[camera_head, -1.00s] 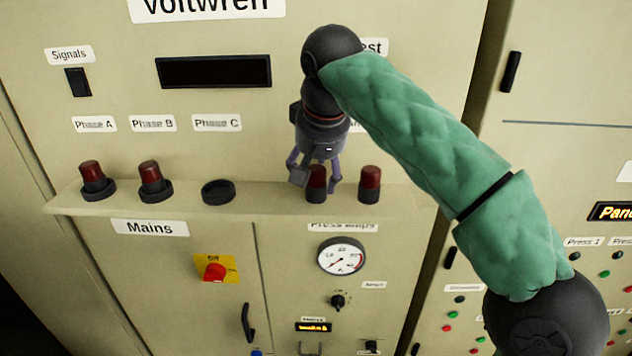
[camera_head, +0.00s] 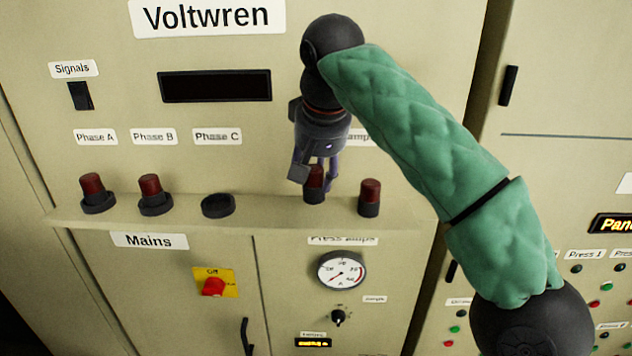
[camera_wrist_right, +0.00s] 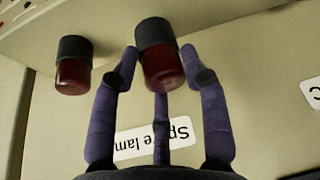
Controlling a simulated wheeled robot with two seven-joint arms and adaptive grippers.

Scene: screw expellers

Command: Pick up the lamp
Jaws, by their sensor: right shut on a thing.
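My right gripper (camera_head: 314,172) is shut on a lamp (camera_head: 314,184) with a dark base and a dark red cap. That second lamp stands upright on the ledge and also shows in the right wrist view (camera_wrist_right: 73,65). My left gripper is not in view.
The ledge (camera_head: 270,211) also bears lamps under Phase A (camera_head: 95,193) and Phase B (camera_head: 152,193). An empty dark ring socket (camera_head: 218,205) is under Phase C. Below are a red switch (camera_head: 213,287) and a gauge (camera_head: 342,272). The panel wall stands close behind the lamps.

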